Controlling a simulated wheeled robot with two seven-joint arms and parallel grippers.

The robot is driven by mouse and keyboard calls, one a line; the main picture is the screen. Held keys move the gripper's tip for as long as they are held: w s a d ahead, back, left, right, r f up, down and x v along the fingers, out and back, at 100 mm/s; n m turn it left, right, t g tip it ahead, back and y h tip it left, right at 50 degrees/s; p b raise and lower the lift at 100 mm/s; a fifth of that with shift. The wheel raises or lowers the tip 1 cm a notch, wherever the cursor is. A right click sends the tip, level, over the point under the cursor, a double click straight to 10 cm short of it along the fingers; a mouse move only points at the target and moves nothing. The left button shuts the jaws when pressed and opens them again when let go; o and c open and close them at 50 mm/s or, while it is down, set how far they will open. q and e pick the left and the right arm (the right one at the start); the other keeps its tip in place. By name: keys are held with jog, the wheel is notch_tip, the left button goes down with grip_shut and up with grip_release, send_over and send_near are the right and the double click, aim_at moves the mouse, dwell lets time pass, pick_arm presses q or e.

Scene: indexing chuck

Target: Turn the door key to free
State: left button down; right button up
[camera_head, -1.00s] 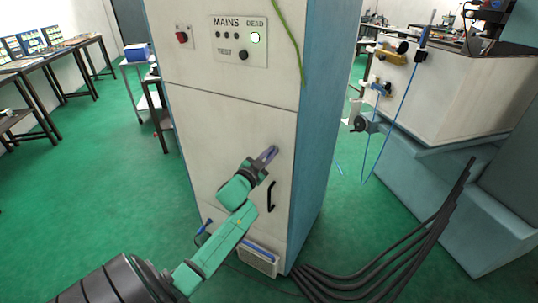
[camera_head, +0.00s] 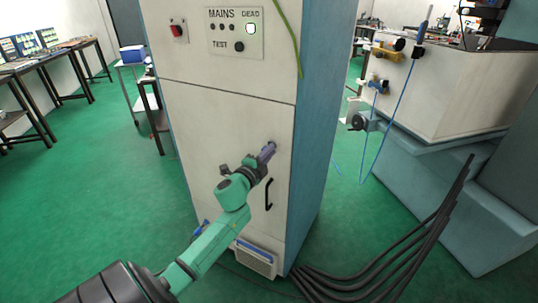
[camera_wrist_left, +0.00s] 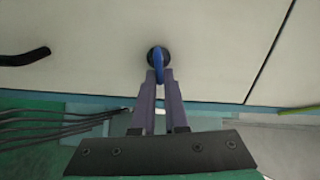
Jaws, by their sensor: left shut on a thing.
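The door key is a blue piece (camera_wrist_left: 158,65) in a round dark lock (camera_wrist_left: 151,53) on the pale cabinet door (camera_head: 220,130). My left gripper (camera_head: 268,150) reaches the door just above the black handle (camera_head: 268,194). In the left wrist view its two purple fingers (camera_wrist_left: 159,78) are close together and shut on the blue key. In the head view the fingers hide the key and lock. My right gripper is not in view.
A mains panel (camera_head: 236,33) with a lit lamp by the word DEAD and a red switch (camera_head: 179,32) are higher on the cabinet. Black cables (camera_head: 400,250) run along the floor at right. A machine with a teal base (camera_head: 450,190) stands to the right. Green floor at left is open.

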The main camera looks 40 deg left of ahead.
pick_arm(q)
jog(key=shift+f+m+b, duration=0.2)
jog(key=shift+m+b, duration=0.1)
jog(key=shift+m, duration=0.6)
jog(key=c, duration=0.9)
grip_release()
jog(key=shift+c, duration=0.2)
jog(key=shift+s, duration=0.1)
jog(key=s+d+b, duration=0.1)
jog(key=s+d, duration=0.1)
jog(key=s, duration=1.2)
jog(key=shift+d+b, duration=0.25)
jog(key=shift+b, duration=0.05)
